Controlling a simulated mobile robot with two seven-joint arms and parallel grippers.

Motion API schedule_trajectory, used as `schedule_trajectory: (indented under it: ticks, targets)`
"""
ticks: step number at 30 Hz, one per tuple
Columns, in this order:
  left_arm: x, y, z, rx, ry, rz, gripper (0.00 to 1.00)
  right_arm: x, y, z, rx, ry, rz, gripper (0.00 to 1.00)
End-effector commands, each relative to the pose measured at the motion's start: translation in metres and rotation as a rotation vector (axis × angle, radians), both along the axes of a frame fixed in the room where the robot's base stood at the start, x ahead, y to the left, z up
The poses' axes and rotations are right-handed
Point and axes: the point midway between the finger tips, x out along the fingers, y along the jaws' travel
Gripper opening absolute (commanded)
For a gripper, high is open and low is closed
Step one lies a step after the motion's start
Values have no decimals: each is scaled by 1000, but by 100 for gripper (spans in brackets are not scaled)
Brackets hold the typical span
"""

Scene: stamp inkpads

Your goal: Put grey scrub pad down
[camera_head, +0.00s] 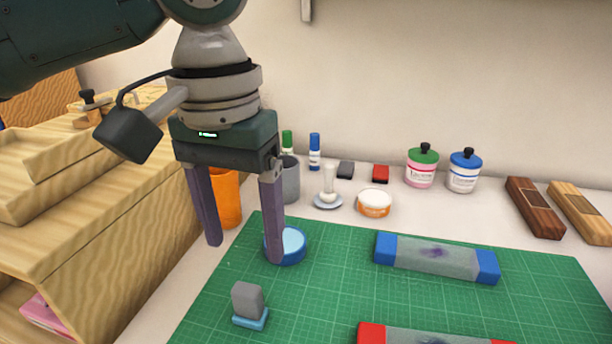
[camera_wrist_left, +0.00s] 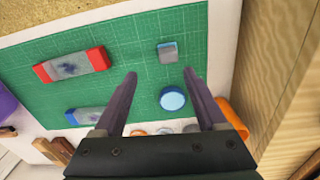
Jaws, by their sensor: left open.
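A grey block with a light-blue base, which looks like the grey scrub pad (camera_head: 247,299), stands on the green cutting mat (camera_head: 330,275) near its left front part. It also shows in the left wrist view (camera_wrist_left: 168,54), apart from the fingers. My left gripper (camera_head: 244,251) is open and empty, above the left part of the mat and behind the pad in the head view. In the left wrist view its fingertips (camera_wrist_left: 160,73) are spread with the mat between them. My right gripper is not in view.
A round blue dish (camera_head: 293,242) is partly hidden by one left finger. Blue-ended (camera_head: 436,256) and red-ended (camera_head: 425,335) inkpads lie on the mat. Behind stand an orange cup (camera_head: 228,195), a grey cup (camera_head: 290,180) and bottles (camera_head: 422,168). A wooden shelf unit (camera_head: 110,250) borders the left.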

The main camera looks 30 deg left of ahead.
Motion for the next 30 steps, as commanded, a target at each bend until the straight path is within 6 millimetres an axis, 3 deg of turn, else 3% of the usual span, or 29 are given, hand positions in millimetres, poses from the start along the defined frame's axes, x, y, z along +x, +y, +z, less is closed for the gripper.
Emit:
schedule_trajectory:
  ticks: [6,10,14,21,25,30]
  targets:
    - [-44,-73,-46,-142,-114,-299,74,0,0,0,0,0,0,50]
    - [-71,-94,-57,-196,-225,-377,74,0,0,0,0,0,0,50]
    - [-98,-84,-63,-164,-304,-371,74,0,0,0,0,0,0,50]
    - [-143,-31,-69,7,-313,-326,74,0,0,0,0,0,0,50]
    - [-153,-18,-69,51,-301,-322,74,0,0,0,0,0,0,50]
    - [-154,-16,-69,56,-300,-324,74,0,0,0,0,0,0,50]
